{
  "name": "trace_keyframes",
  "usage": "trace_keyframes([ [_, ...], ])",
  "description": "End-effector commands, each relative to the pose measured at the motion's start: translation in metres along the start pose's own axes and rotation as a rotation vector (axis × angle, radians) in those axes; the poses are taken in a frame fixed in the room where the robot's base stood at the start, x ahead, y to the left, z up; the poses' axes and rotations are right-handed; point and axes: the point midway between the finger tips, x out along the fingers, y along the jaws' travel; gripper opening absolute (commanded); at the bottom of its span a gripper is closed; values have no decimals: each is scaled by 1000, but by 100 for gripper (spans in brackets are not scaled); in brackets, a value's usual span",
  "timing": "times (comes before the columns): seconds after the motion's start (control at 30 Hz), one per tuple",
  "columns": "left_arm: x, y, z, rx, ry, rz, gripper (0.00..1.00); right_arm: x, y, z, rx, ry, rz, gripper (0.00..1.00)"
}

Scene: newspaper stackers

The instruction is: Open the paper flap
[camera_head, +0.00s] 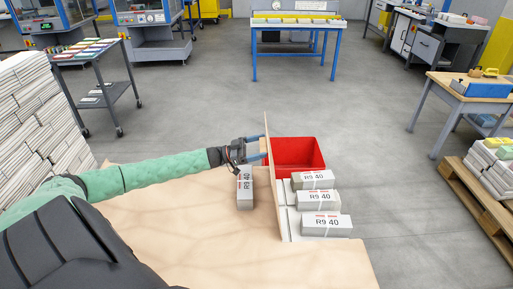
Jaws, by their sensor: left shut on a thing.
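My left gripper (256,150) reaches in from the left with its blue-grey fingers at the upright tan flap (272,180). It is shut on the flap near the flap's far part. The flap stands on edge on the tan table (190,225), between a bundle on its left and several bundles on its right. The lone grey bundle (244,190) marked "R9 40" stands just below my gripper. My right gripper is not in view.
On the right side lie bundles marked "R9 40" (326,224), in white-lined slots. A red bin (297,152) sits beyond the table's far edge. Tall paper stacks (40,115) stand at left and a pallet (480,195) at right. The floor between is clear.

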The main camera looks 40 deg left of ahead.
Motion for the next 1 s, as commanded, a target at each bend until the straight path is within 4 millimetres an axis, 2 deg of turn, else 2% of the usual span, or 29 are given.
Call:
trace_keyframes([
  [0.03, 1, -1, -4, 2, 5, 1, 93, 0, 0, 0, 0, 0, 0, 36],
  [0.07, 1, -1, -4, 2, 5, 1, 99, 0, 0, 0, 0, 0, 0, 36],
  [0.1, 1, -1, -4, 2, 5, 1, 100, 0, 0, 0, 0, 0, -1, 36],
  [0.37, -2, -1, -2, 1, 2, 0, 100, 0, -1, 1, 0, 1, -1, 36],
  [0.53, -19, -1, 0, 2, 1, 0, 100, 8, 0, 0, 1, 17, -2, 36],
  [0.8, -57, -1, -1, 1, 0, 0, 100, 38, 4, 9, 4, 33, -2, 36],
  [1.0, -73, -1, -2, 1, 3, 0, 100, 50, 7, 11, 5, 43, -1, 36],
])
